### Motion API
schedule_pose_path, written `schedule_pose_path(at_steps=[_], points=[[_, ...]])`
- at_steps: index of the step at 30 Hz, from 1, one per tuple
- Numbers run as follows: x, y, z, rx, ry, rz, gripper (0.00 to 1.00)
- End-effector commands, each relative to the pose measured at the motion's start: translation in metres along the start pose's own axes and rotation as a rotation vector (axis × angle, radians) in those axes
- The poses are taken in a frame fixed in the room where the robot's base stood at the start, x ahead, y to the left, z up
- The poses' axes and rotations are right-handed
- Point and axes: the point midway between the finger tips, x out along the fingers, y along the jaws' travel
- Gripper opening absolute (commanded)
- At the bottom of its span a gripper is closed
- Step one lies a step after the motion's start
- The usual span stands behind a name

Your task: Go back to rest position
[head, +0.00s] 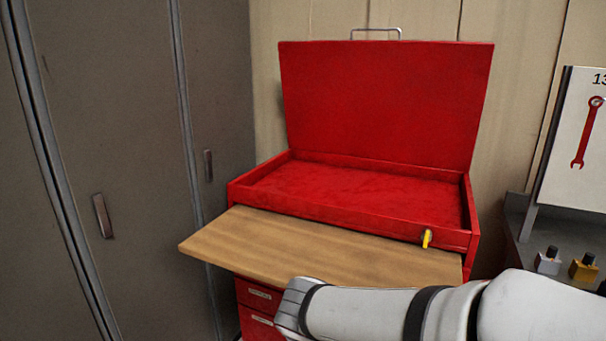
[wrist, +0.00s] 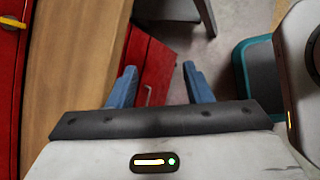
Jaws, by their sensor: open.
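My gripper (wrist: 160,85) shows in the wrist view with its two blue fingers apart and nothing between them. It points down past the edge of a wooden board, over a red drawer front and the grey floor. In the head view my white arm reaches in from the lower right, in front of the red tool chest (head: 352,216); the fingers are hidden there. The chest's lid (head: 385,105) stands open and its top tray looks empty. A yellow key or latch (head: 427,239) sits on the chest's front edge.
The wooden board (head: 310,246) juts out from the chest front, close to my arm. Grey lockers (head: 110,150) stand at left. A teal-edged box (wrist: 240,75) shows in the wrist view.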

Motion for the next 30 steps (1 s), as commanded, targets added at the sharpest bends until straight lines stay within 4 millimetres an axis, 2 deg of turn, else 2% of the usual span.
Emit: schedule_pose_path(at_steps=[1, 6, 12, 15, 20, 30], points=[[-0.010, -0.001, 0.024, 0.142, 0.045, -0.088, 0.45], [-0.028, -0.017, 0.053, 0.646, 0.205, -0.358, 0.45], [-0.056, -0.010, 0.071, 1.145, 0.339, -0.566, 0.45], [-0.064, -0.005, 0.075, 1.291, 0.376, -0.619, 0.45], [-0.066, -0.002, 0.076, 1.377, 0.398, -0.650, 0.45], [-0.066, -0.003, 0.075, 1.373, 0.398, -0.650, 0.45]])
